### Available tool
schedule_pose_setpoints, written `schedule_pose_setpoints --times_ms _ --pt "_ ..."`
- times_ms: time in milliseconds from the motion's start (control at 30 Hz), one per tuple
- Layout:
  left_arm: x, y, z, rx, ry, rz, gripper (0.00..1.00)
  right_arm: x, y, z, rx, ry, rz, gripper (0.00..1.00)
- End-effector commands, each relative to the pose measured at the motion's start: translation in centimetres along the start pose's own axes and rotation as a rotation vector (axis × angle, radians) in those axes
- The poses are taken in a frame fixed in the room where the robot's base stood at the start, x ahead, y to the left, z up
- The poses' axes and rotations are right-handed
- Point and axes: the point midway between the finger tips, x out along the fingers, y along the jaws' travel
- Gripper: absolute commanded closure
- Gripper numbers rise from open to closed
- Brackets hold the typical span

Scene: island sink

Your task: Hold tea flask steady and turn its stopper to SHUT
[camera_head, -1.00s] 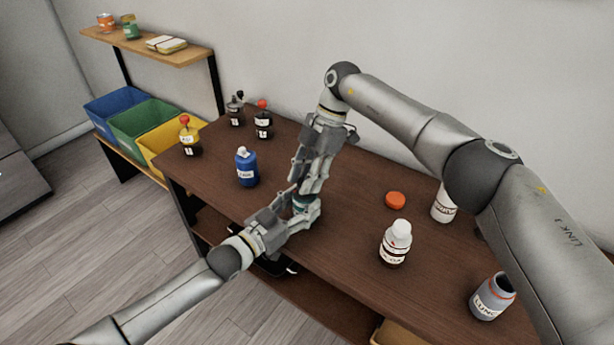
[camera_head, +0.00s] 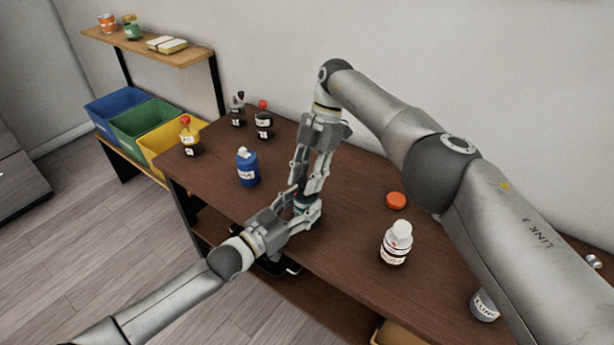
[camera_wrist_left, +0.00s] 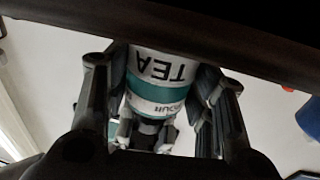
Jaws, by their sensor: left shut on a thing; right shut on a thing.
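The tea flask, white and teal, stands near the front edge of the brown table, mostly hidden by my grippers in the head view. In the left wrist view the flask (camera_wrist_left: 163,70) shows upside down, with a "TEA" label and a teal band. My left gripper (camera_head: 304,212) is shut around the flask's body, with a finger on each side. My right gripper (camera_head: 301,193) comes down from above and is shut on the stopper at the flask's top. The stopper is hidden between its fingers, so its turn position cannot be read.
A blue bottle (camera_head: 247,170) stands left of my grippers. An orange lid (camera_head: 396,200), a white-capped bottle (camera_head: 396,245) and a grey jar (camera_head: 485,305) are to the right.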

Motion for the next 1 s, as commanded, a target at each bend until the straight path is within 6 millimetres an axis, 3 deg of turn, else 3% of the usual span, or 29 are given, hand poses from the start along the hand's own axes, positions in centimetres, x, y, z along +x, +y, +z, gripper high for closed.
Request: schedule_pose_setpoints --times_ms 100,133,300,667,767,1000 --pt "0.0 0.0 0.1 -0.001 0.000 0.000 0.76 -0.1 0.0 0.2 0.003 -0.004 0.002 0.93" --pt "0.0 0.0 0.1 -0.001 -0.001 0.000 0.76 -0.1 0.0 0.2 0.003 -0.004 0.003 0.68" --pt "0.0 0.0 0.1 -0.001 -0.001 0.000 0.76 -0.1 0.0 0.1 0.002 -0.003 0.002 0.47" --pt "0.0 0.0 0.1 0.000 -0.001 0.000 0.76 -0.3 0.0 -0.1 0.001 -0.001 0.001 0.47" --pt "0.0 0.0 0.1 0.000 -0.001 -0.001 0.76 -1.4 0.1 -0.5 -0.001 -0.002 0.003 0.47" --pt "0.0 0.0 0.1 0.000 -0.001 -0.001 0.76 -5.9 0.1 -2.4 0.001 -0.004 0.004 0.47"
